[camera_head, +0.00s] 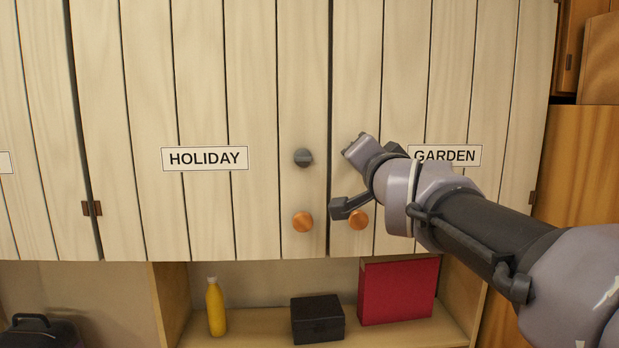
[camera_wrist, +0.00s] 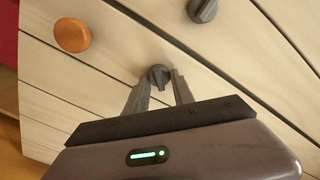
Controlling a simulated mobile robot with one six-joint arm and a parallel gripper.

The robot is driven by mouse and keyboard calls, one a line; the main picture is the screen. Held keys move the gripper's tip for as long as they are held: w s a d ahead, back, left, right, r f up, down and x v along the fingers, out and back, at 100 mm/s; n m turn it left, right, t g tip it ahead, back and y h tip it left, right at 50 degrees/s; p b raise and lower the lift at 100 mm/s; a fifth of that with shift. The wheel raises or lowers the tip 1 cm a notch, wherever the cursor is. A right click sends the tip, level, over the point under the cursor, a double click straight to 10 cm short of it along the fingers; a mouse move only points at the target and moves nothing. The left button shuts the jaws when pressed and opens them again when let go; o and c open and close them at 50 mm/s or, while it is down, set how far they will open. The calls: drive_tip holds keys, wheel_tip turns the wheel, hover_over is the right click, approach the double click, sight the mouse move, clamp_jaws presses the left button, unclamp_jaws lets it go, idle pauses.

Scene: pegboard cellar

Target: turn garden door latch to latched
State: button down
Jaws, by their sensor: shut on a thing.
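The garden door (camera_head: 400,60) is a pale planked door with a GARDEN label (camera_head: 465,154), partly covered by my arm. Its dark grey latch (camera_wrist: 158,77) shows in the wrist view between the fingertips of my gripper (camera_wrist: 160,88). My gripper is shut on the latch, one finger on each side. In the head view my gripper (camera_head: 350,178) is in front of the garden door's left edge and hides the latch. The garden door's round orange knob (camera_head: 358,219) is just below; it also shows in the wrist view (camera_wrist: 72,35).
The holiday door (camera_head: 208,80) is to the left, with its own grey latch (camera_head: 303,157) and orange knob (camera_head: 303,222). On the shelf (camera_head: 260,325) below stand a yellow bottle (camera_head: 216,307), a black box (camera_head: 317,320) and a red box (camera_head: 398,290).

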drive_tip(key=shift+f+m+p, duration=0.1)
drive_tip(key=shift+m+p, duration=0.2)
drive_tip(key=shift+m, duration=4.2)
drive_tip(key=c, duration=1.1)
unclamp_jaws()
